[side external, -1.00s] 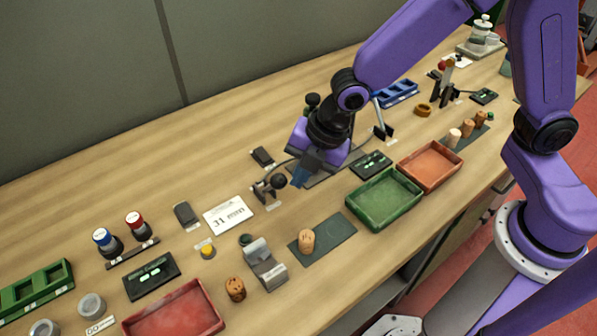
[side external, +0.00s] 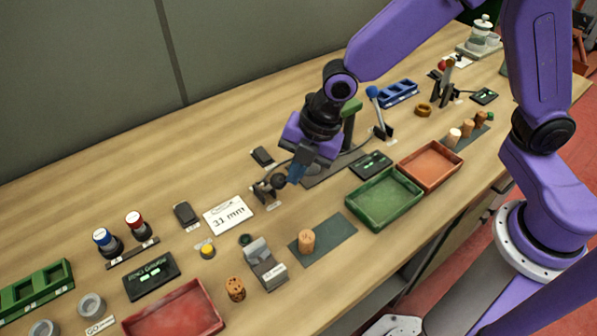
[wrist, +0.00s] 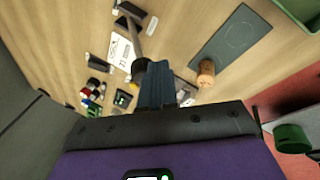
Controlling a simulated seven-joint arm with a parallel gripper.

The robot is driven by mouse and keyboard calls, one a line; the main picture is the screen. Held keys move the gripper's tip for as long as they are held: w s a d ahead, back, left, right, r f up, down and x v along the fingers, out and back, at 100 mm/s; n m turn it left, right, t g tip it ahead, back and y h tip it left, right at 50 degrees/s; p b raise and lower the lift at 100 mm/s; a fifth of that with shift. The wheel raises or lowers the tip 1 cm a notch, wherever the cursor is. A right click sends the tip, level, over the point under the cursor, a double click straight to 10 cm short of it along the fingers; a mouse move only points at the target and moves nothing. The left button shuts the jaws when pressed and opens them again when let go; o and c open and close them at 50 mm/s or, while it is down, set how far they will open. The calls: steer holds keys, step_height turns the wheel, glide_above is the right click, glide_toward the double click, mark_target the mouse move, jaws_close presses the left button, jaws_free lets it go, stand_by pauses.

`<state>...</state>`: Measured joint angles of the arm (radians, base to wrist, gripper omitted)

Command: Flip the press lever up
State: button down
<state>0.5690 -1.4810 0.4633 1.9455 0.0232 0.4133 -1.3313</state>
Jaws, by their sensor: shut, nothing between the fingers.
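A low lever with a dark round knob (side external: 278,181) on a small black bracket (side external: 261,191) lies close to horizontal left of my gripper; I take it to be the press lever, though no readable label confirms this. In the wrist view its knob (wrist: 139,67) is just left of my fingertips, with its rod running up and away. My gripper (side external: 295,175) is shut and empty, its blue fingers pointing down beside the knob. It also shows in the wrist view (wrist: 158,70). Whether fingers and knob touch is unclear.
A green column (side external: 350,123) stands behind my gripper on a dark base. A blue-knobbed lever (side external: 372,92) stands to its right. A green tray (side external: 360,211) and a mat (side external: 338,232) with a cork (side external: 306,241) are in front. A 31 mm card (side external: 228,214) lies left.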

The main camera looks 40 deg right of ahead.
steer(key=shift+w+r, duration=0.2)
steer(key=shift+w, duration=0.15)
steer(key=w+r+g, duration=0.1)
steer(key=w+g, duration=0.5)
steer(key=w, duration=0.6)
steer(key=shift+r+m+g, duration=0.15)
steer(key=shift+m+g, duration=0.15)
steer(key=shift+m, duration=0.1)
steer(key=shift+w+r, duration=0.1)
steer(key=shift+r, duration=0.75)
